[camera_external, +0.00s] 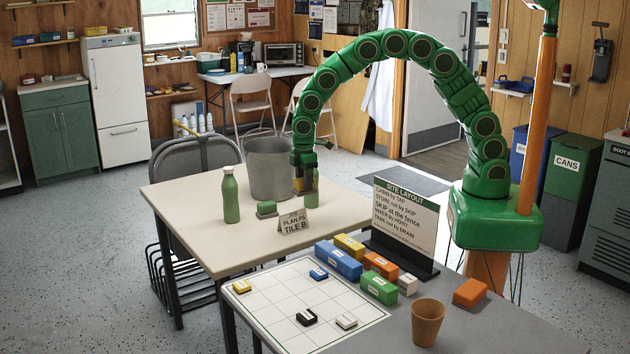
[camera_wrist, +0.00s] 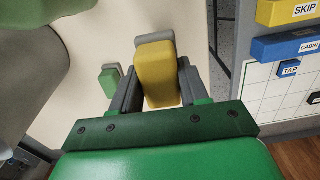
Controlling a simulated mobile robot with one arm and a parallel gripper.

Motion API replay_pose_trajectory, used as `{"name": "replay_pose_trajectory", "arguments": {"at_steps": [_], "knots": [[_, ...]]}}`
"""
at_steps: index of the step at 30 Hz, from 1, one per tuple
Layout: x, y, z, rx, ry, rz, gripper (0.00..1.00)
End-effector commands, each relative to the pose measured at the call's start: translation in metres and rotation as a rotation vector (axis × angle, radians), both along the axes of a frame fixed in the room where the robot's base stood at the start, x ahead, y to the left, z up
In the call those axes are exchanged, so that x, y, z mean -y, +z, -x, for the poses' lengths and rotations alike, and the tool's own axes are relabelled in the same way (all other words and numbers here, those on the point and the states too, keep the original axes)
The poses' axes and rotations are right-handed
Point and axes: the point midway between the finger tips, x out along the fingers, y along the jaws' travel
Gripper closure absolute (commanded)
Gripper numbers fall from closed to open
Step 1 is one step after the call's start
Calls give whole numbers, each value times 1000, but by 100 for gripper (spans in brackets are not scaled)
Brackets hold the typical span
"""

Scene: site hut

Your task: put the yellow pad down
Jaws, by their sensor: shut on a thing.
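The yellow pad (camera_wrist: 157,75) has a grey layer along its far edge and sits between the two fingers of my gripper (camera_wrist: 160,88) in the wrist view. My gripper is shut on it. In the external view my gripper (camera_external: 305,186) hangs over the cream table (camera_external: 180,195), beside the grey bin, and only a sliver of the yellow pad (camera_external: 298,185) shows. The pad looks much larger than the green pad on the table in the wrist view, so it seems held above the tabletop. The exact gap below it is hidden.
A green pad (camera_external: 266,209), a green bottle (camera_external: 231,195), a grey bin (camera_external: 270,168) and a tile sign (camera_external: 293,222) stand on the cream table. Its near left part is clear. A gridded board (camera_external: 280,310) with labelled blocks and a site layout sign (camera_external: 405,215) stand nearer.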

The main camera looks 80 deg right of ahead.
Motion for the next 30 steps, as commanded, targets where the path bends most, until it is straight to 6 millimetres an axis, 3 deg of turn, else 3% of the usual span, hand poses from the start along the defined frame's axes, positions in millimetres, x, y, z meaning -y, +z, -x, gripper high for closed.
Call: {"name": "replay_pose_trajectory", "arguments": {"at_steps": [1, 6, 12, 17, 30], "knots": [[-16, 2, -10, 5, 15, -2, 90], [-55, 8, -28, 5, 49, -7, 90], [-83, 10, -36, -2, 73, -11, 90], [-91, 10, -43, 0, 79, -13, 90], [-101, -11, -84, -2, 78, -12, 90]]}}
